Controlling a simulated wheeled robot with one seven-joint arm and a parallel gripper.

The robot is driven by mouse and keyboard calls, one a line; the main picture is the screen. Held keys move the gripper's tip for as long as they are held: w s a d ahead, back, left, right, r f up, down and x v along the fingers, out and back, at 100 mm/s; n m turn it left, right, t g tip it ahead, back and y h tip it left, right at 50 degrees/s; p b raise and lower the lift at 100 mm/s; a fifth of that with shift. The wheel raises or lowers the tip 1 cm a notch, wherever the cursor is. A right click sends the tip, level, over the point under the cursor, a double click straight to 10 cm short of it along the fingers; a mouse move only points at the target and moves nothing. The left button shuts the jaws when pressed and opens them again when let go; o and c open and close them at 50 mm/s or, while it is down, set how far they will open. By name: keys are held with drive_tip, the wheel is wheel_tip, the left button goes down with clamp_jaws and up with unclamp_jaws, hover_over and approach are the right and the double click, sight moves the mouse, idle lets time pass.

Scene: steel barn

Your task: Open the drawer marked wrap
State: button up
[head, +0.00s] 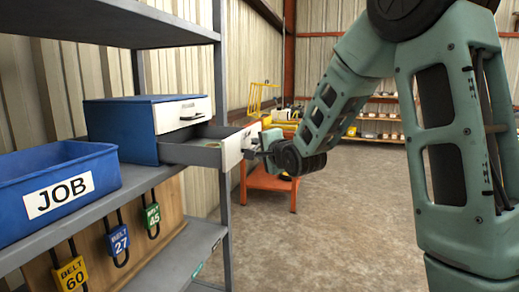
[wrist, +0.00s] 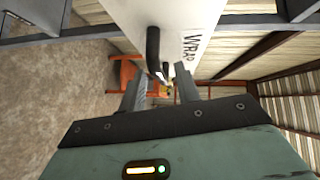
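The blue cabinet (head: 122,131) stands on the shelf with two drawers. Its lower drawer (head: 192,153) is pulled well out, showing a grey tray with a small yellowish item inside. The white front of this drawer (wrist: 185,30) reads WRAP in the wrist view and has a black bar handle (wrist: 153,50). The upper drawer (head: 182,114) is shut. My gripper (wrist: 160,78) is at the WRAP front, with its two fingers apart. The handle's end lies between or just beyond the fingertips; I see no finger pressed on it. In the head view my gripper (head: 262,147) is partly hidden by my wrist.
A blue bin marked JOB (head: 60,185) sits left of the cabinet. Padlocks (head: 119,240) hang on a board below. A grey shelf post (head: 222,100) stands beside the open drawer. An orange table (head: 268,183) is behind; the floor (head: 330,235) at right is clear.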

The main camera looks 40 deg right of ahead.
drive_tip(key=s+a+r+b, duration=0.1)
drive_tip(key=s+b, duration=0.2)
drive_tip(key=s, duration=0.8)
drive_tip(key=shift+s+a+r+b, duration=0.3)
drive_tip(key=shift+s+b, duration=0.05)
drive_tip(key=shift+s, duration=0.05)
